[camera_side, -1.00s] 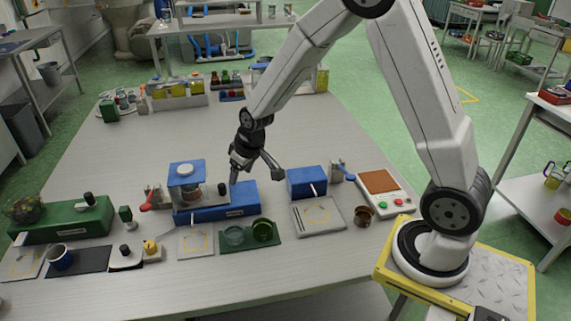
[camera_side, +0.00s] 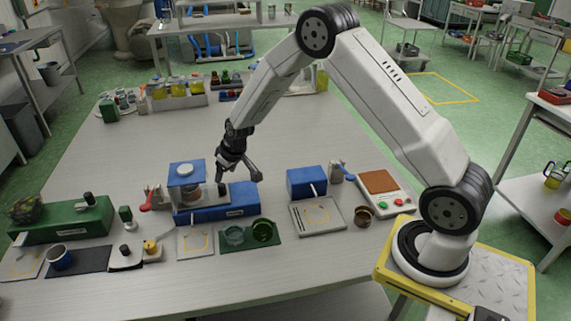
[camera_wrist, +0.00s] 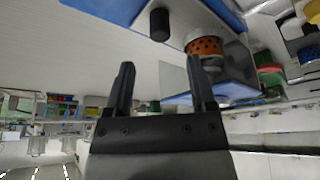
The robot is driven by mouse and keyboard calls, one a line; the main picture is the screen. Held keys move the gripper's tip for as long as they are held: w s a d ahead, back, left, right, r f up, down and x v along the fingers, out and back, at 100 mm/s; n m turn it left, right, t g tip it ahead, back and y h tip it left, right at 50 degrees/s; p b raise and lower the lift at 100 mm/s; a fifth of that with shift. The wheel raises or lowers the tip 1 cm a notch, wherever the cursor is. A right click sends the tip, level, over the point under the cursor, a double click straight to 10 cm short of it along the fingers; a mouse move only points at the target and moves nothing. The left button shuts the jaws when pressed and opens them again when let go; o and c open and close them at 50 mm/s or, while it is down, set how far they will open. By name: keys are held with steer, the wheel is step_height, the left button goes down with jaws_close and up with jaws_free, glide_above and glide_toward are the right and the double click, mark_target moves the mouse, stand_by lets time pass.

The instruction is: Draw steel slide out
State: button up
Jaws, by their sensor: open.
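A blue machine (camera_side: 240,205) with a clear chamber and a raised blue top stands near the table's front left of centre. A black knob (camera_side: 221,189) stands upright just right of the chamber. The knob also shows in the wrist view (camera_wrist: 160,24), beside the clear chamber with an orange perforated part inside. My gripper (camera_side: 239,177) is open and empty, above the machine near the knob. In the wrist view the knob lies ahead of the gap between my fingertips (camera_wrist: 160,64), apart from them.
A blue box (camera_side: 306,181) and a pale tray (camera_side: 319,228) stand to the right. A green mat (camera_side: 232,246) with two dishes lies in front. A red-handled item (camera_side: 148,205) is left of the machine.

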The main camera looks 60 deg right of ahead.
mark_target(222, 185)
steer(key=shift+x, duration=3.6)
jaws_close()
